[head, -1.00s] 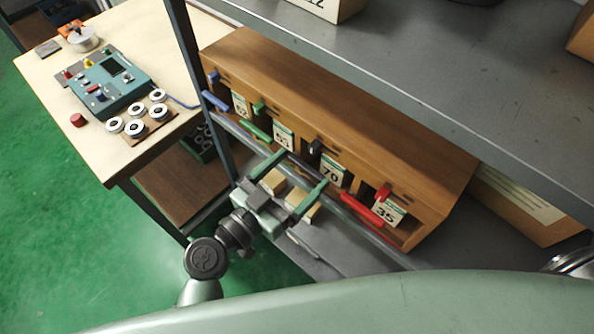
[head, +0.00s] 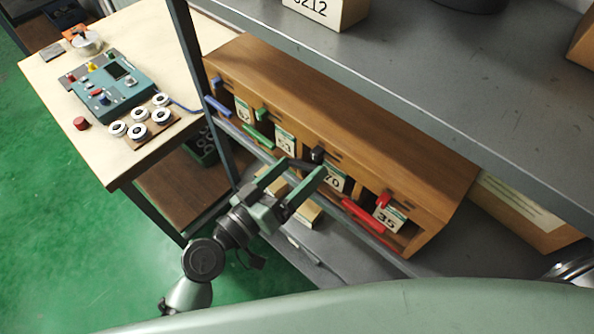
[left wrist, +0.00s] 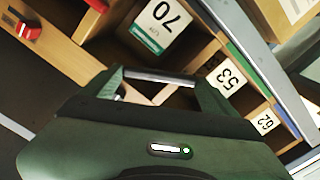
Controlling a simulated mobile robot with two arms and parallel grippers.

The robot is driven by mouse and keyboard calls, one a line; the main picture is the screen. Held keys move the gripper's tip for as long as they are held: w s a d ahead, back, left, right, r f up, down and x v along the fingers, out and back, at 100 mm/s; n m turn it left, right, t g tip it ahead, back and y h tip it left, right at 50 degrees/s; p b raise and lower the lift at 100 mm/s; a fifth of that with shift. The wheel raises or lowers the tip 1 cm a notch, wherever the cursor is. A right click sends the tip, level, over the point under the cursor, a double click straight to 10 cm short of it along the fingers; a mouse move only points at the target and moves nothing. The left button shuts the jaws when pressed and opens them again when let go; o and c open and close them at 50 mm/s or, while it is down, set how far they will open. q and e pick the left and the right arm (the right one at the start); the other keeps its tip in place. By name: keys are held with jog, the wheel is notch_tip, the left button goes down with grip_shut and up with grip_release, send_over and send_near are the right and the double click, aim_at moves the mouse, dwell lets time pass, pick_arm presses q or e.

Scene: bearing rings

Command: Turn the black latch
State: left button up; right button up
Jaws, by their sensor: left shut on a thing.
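A wooden cabinet (head: 350,110) has several open compartments, each with a coloured knob above it and a coloured bar in front. The black latch knob (head: 317,155) sits above the compartment with the number 70 card (head: 335,179); that card also shows in the left wrist view (left wrist: 160,24). My left gripper (head: 303,166) is at this compartment's front. Its fingers are spread across a dark bar (left wrist: 160,77) and are shut on its ends, just below the knob. The fingers partly cover the bar in the head view. My right gripper is not visible.
A red bar (head: 370,221) and red knob (head: 384,200) are to the right, green and blue ones to the left. A grey shelf (head: 430,70) overhangs behind. A steel rail (head: 385,256) runs along the front. A worktable (head: 150,45) stands at left.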

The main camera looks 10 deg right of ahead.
pick_arm(q)
jog(key=shift+r+n, duration=0.1)
jog(key=shift+n, duration=0.2)
jog(key=o, duration=1.8)
jog(key=shift+o, duration=0.2)
jog(key=shift+s+a, duration=0.15)
jog(key=shift+a, duration=0.15)
jog(key=b+v, duration=0.3)
jog(key=v, duration=0.4)
